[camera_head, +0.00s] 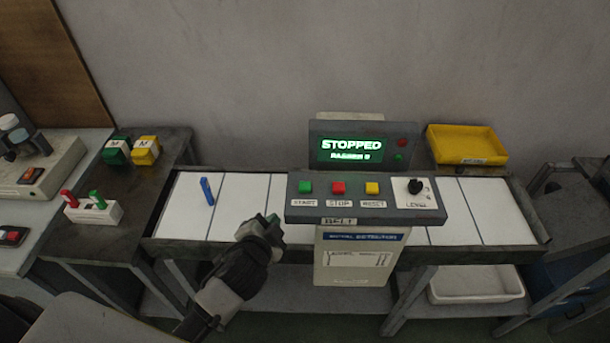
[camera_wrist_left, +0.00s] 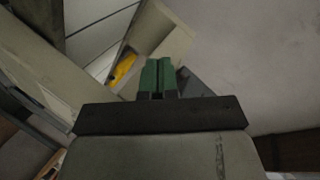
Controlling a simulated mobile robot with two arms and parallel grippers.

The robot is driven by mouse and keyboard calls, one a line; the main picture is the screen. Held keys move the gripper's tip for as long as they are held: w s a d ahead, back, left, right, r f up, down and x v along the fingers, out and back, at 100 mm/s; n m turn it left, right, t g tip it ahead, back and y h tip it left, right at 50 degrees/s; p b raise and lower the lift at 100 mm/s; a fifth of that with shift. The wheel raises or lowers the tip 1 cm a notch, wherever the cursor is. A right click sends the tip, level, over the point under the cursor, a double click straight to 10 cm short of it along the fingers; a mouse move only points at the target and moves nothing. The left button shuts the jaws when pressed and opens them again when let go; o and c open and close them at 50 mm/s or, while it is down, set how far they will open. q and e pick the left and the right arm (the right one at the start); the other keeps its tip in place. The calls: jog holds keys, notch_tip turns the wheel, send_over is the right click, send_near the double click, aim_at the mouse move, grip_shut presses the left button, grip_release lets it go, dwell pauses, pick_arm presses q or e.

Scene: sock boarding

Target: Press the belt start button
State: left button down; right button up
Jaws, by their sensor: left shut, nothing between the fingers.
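The green START button (camera_head: 305,187) is at the left end of the control panel (camera_head: 325,213), beside the red STOP button (camera_head: 338,188) and the yellow RESET button (camera_head: 372,188). My left gripper (camera_head: 272,220) is shut and empty, to the lower left of the panel, apart from the START button. Its green fingers (camera_wrist_left: 158,76) are together in the left wrist view, where the button cannot be made out. My right gripper is not in view.
The white belt (camera_head: 235,190) runs behind the panel with a blue item (camera_head: 207,191) on its left part. A yellow tray (camera_head: 467,145) stands at the back right, a white bin (camera_head: 475,286) below. A side table at left holds green and yellow blocks (camera_head: 146,150).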

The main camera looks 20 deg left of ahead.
pick_arm(q)
jog(key=d+r+m+t+h+p, duration=0.1)
jog(key=d+r+m+t+h, duration=0.2)
jog(key=r, duration=0.6)
jog(key=d+r+m+t+h, duration=0.1)
jog(key=r+m+t+h, duration=0.1)
jog(key=r+m, duration=0.5)
jog(key=d+r+m+t+h+p, duration=0.1)
jog(key=d+r+m+t+h, duration=0.15)
jog(key=r, duration=0.85)
jog(key=s+d+r+m+g+h, duration=0.1)
jog(key=d+m+g+h, duration=0.5)
jog(key=m, duration=0.6)
jog(key=s+d+r+m+g+h, duration=0.1)
jog(key=d+m+g+h, duration=0.45)
jog(key=m, duration=0.55)
jog(key=w+a+f+m+g+y, duration=0.1)
jog(key=w+a+f+m+y, duration=0.2)
jog(key=a+m+y, duration=0.1)
jog(key=w+a+f+m+g+y, duration=0.1)
jog(key=w+a+f+m+y, duration=0.2)
jog(key=a+y, duration=0.4)
jog(key=shift+w+a+f+m+g+y, duration=0.25)
jog(key=shift+w+f+m+g+y, duration=0.25)
jog(key=shift+y, duration=0.2)
